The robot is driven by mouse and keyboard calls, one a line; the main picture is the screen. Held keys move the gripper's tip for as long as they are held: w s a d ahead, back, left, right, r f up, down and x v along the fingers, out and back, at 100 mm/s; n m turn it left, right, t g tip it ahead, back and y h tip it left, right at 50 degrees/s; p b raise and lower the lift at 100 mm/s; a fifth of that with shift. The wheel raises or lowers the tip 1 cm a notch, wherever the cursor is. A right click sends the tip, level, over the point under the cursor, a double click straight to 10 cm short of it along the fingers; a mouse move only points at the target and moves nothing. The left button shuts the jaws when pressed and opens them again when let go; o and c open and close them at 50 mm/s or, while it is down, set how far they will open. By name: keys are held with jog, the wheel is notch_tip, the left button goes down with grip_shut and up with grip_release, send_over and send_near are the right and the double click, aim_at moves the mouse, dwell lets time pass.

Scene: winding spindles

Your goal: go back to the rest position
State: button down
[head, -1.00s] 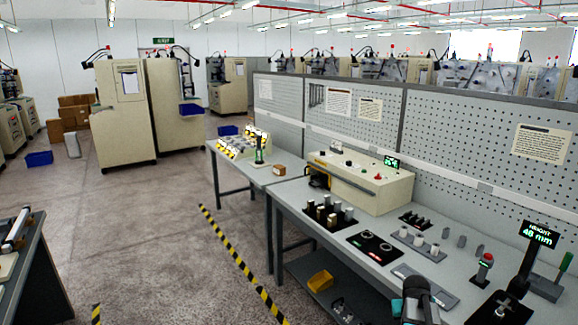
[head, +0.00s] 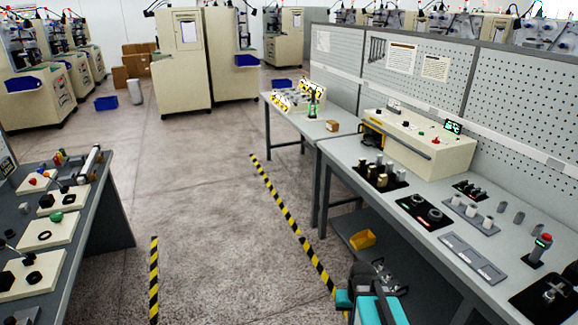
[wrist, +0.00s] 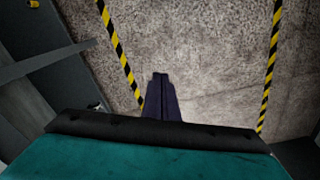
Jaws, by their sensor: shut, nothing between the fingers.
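My gripper (wrist: 160,76) shows in the wrist view as two dark fingers held together, with nothing between them. It points down over the bare concrete floor (wrist: 200,50), between two yellow-black floor stripes. In the head view, part of my teal and black arm shows at the bottom, beside the front edge of the right workbench (head: 345,172). The fingers cannot be made out in the head view.
A left bench (head: 118,215) carries white boards with knobs and coloured parts. A floor stripe (head: 290,215) runs along the right bench, and another stripe (head: 154,280) lies near the left bench. A yellow bin (head: 362,239) sits on the lower shelf. The aisle between is clear.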

jog(key=s+a+f, duration=0.1)
jog(key=s+a, duration=0.1)
jog(key=a, duration=0.2)
jog(key=s+f+g+b, duration=0.3)
jog(key=s+f+b, duration=0.3)
jog(key=s+f, duration=0.7)
jog(key=s+f+g+b, duration=0.3)
jog(key=s+f+b, duration=0.4)
jog(key=s+f, duration=0.5)
notch_tip(320, 180, down, 6)
jog(key=shift+s+n, duration=0.3)
jog(key=shift+s, duration=0.1)
jog(key=shift+d, duration=0.15)
